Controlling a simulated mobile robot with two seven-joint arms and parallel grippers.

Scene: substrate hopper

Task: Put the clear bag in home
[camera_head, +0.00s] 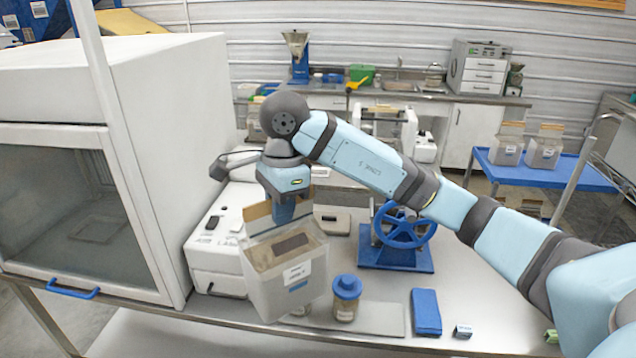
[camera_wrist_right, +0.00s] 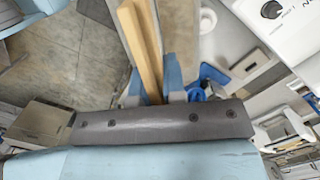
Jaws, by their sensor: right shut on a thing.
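The clear bag (camera_head: 287,285) is a box-shaped translucent bag with brown contents, a white label and a light-brown strip along its top edge. My right gripper (camera_head: 284,212) points down and is shut on this top strip, with the bag hanging over the front of the bench. In the right wrist view, the strip (camera_wrist_right: 146,45) runs between the blue fingers of the right gripper (camera_wrist_right: 158,88). Whether the bag's bottom touches anything is hard to tell. My left gripper is not in view. No place marked as home can be made out.
A blue-lidded jar (camera_head: 346,298) stands right of the bag. A blue handwheel (camera_head: 402,228), a blue pad (camera_head: 426,312) and a white machine (camera_head: 215,255) are on the bench. A large cabinet (camera_head: 170,110) is at left. Two similar bags (camera_head: 508,150) stand on a blue cart (camera_head: 545,178).

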